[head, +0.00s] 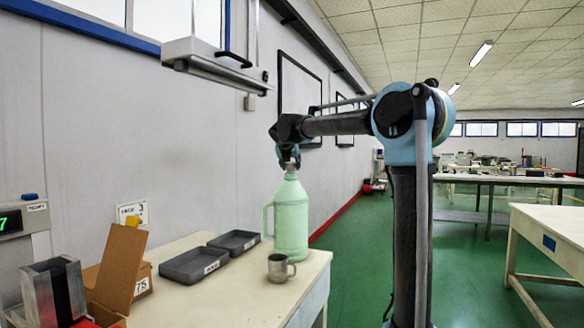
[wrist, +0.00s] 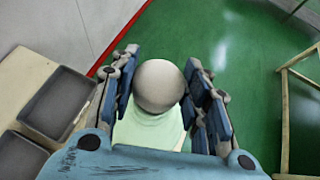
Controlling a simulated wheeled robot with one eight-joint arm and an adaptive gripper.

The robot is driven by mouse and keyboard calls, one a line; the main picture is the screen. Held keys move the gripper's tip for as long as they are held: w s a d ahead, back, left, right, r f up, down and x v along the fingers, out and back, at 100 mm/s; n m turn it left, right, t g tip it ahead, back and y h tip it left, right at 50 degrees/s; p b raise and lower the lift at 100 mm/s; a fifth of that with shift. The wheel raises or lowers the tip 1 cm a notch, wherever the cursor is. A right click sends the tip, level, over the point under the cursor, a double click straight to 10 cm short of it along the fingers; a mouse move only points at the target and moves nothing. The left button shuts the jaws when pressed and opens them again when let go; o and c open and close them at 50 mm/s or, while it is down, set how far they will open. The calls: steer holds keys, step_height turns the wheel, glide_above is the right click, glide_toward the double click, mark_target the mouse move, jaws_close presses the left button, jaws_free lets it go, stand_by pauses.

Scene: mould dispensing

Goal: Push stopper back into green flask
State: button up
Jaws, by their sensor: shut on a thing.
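The green flask (head: 291,222) stands upright near the right end of the cream table, its handle to the left. In the head view my gripper (head: 289,163) is directly above its neck, and the stopper is mostly hidden there. In the wrist view the round, pale stopper (wrist: 159,86) sits between the two fingers of my gripper (wrist: 160,98), which are shut on it. The green flask's shoulder (wrist: 148,134) shows just below the stopper. I cannot tell how deep the stopper sits in the neck.
A grey metal mug (head: 279,268) stands in front of the flask on the table (head: 215,302). Two dark trays, one nearer (head: 195,265) and one farther (head: 234,242), lie to the left. An open cardboard box (head: 118,270) is farther left.

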steer(key=shift+f, duration=0.85)
stand_by(1.5)
steer(key=o, duration=1)
steer(key=shift+o, duration=0.6)
steer(key=o, duration=0.4)
steer(key=shift+r, duration=3.5)
